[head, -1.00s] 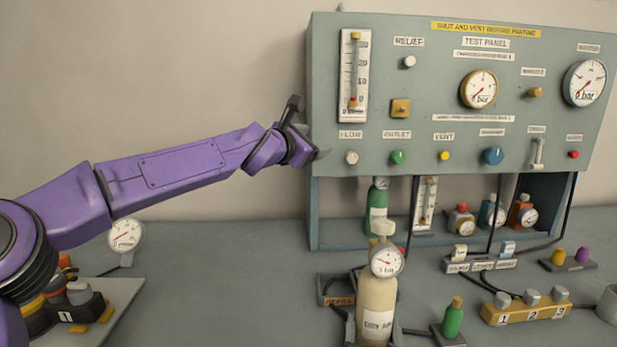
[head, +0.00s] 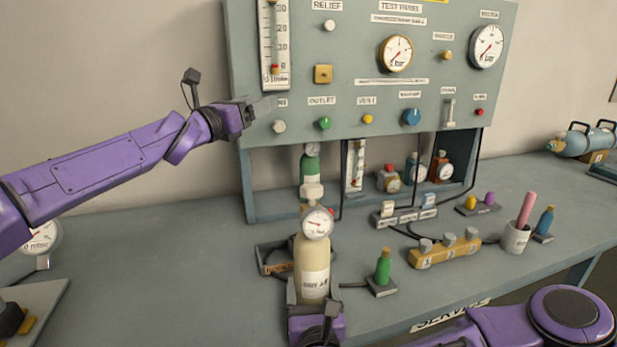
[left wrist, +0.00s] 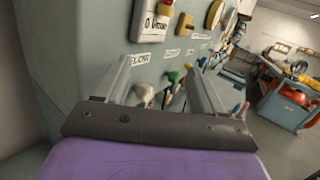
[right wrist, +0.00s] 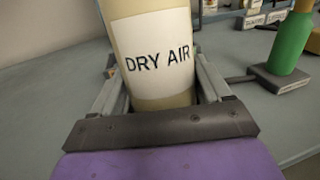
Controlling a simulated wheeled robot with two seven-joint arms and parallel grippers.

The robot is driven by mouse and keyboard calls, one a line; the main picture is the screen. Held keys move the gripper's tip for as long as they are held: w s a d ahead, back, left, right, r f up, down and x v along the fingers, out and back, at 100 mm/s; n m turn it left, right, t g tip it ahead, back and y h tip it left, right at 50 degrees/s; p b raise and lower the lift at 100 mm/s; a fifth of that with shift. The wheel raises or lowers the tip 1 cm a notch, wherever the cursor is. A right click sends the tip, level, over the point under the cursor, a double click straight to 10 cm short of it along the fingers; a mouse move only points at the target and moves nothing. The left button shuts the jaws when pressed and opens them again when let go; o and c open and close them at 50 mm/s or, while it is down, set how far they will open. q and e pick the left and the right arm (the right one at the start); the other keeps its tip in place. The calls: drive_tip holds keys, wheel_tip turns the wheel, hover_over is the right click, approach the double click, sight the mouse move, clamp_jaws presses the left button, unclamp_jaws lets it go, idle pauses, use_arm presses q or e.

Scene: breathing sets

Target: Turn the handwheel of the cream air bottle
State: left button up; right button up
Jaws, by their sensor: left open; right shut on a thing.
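The cream air bottle (head: 312,270), labelled DRY AIR, stands upright on the bench in the head view. Its pale handwheel (head: 312,191) is on top, above a round gauge (head: 318,223). My right gripper (head: 314,298) is shut on the lower body of the bottle; the right wrist view shows its fingers on both sides of the cream bottle (right wrist: 150,58). The handwheel is out of that view. My left gripper (head: 268,106) is open and empty at the lower left of the test panel, near the pale flow knob (head: 279,126), away from the handwheel.
The grey test panel (head: 350,110) stands behind the bottle. A green bottle (head: 383,267) and a yellow block (head: 445,252) with several knobs are to its right. A cup (head: 516,238) stands further right. Bench left of the cream bottle is mostly clear.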

use_arm(q)
drive_tip(key=s+d+f+m+g+h, duration=0.3)
drive_tip(key=s+f+m+g+h, duration=0.2)
drive_tip(key=s+m+g+h, duration=0.3)
drive_tip(key=m+g+y, duration=0.2)
drive_tip(key=g, duration=0.7)
approach(322, 186)
drive_tip(key=d, duration=1)
drive_tip(key=shift+s+f, duration=0.35)
drive_tip(key=shift+f, duration=0.05)
drive_tip(key=c, duration=1)
